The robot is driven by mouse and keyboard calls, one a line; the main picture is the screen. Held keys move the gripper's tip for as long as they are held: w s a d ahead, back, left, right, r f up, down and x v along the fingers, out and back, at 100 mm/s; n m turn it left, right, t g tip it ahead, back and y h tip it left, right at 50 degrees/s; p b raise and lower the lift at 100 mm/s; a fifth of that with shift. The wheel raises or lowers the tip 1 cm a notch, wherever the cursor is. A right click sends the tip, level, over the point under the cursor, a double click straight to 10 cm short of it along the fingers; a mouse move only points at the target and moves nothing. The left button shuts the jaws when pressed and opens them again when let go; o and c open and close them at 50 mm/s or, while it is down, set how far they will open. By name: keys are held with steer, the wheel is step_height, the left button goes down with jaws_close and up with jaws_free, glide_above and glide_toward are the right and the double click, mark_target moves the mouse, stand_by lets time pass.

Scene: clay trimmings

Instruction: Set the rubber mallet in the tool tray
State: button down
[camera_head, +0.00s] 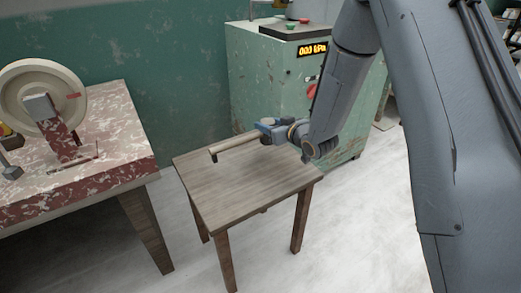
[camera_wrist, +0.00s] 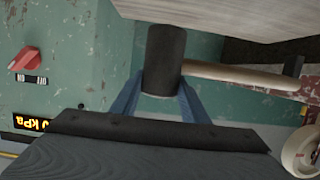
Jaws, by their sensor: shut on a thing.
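My gripper (camera_head: 267,130) is shut on the rubber mallet, holding it over the small wooden table. In the wrist view, the mallet's black head (camera_wrist: 164,58) sits between the blue fingers of my gripper (camera_wrist: 158,92). Its tan handle (camera_wrist: 235,74) extends right to a dark end. In the head view, the handle (camera_head: 235,143) points left and slightly toward the camera, its dark end over the tabletop. The mallet appears raised above the table, though the exact gap is hard to tell. I see no tool tray in either view.
The wooden table (camera_head: 240,188) has a bare top. A worn green cabinet (camera_head: 270,85) with a lit display and red knob stands behind it. At left, a red-and-white worn bench (camera_head: 95,165) carries a large pale wheel (camera_head: 62,88). Pale floor lies between bench and table.

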mark_target(267, 140)
step_height(267, 140, down, 3)
steer(key=shift+a+r, duration=0.1)
steer(key=shift+a, duration=0.05)
steer(key=shift+f+b, duration=0.3)
steer(key=shift+f, duration=1.55)
steer(key=shift+f, duration=0.15)
steer(key=c, duration=1)
jaws_free()
